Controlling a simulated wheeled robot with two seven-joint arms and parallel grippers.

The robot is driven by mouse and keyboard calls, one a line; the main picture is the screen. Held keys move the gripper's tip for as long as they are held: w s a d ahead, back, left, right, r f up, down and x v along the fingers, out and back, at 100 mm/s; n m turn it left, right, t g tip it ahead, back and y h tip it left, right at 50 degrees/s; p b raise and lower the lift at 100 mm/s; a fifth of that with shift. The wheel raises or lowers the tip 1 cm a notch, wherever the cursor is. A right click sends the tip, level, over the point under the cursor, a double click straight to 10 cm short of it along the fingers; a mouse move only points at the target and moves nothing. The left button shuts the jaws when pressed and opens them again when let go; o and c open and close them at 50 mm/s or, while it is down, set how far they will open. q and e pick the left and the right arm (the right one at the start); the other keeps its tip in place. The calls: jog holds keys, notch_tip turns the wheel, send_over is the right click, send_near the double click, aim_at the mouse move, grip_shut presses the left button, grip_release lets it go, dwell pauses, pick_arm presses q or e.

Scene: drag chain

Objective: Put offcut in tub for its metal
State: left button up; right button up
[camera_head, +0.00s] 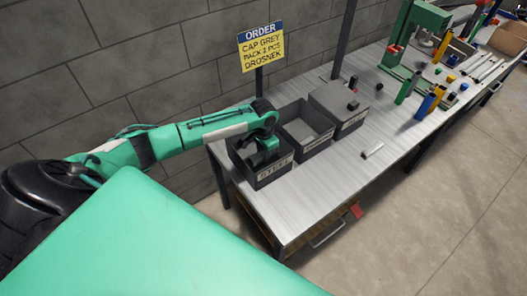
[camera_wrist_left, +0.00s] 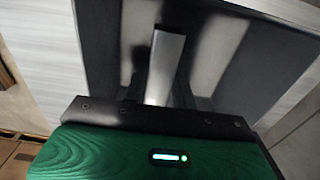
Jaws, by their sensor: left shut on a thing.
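My left gripper (camera_head: 262,153) reaches down into the dark grey tub labelled STEEL (camera_head: 274,173), the nearest of the tubs in the head view. In the left wrist view the gripper (camera_wrist_left: 163,80) is shut on a bright silver, bar-like offcut (camera_wrist_left: 167,58). The dark tub interior (camera_wrist_left: 100,45) lies around and beyond the offcut. I cannot tell whether the offcut touches the tub floor. In the head view the offcut is hidden by the gripper and tub wall. My right gripper is in neither view.
A small pale cylinder (camera_head: 373,150) lies on the metal bench (camera_head: 330,185). An order sign (camera_head: 262,46) stands behind. Coloured parts and a green press (camera_head: 412,38) are further right.

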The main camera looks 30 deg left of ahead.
pick_arm(q)
jog(key=shift+f, duration=0.3)
jog(key=shift+f, duration=0.25)
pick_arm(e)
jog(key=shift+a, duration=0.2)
pick_arm(q)
jog(key=o, duration=1.1)
jog(key=shift+c, duration=0.2)
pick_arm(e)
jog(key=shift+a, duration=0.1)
pick_arm(q)
jog(key=shift+r, duration=0.1)
notch_tip(320, 180, up, 13)
jog(key=b, duration=0.2)
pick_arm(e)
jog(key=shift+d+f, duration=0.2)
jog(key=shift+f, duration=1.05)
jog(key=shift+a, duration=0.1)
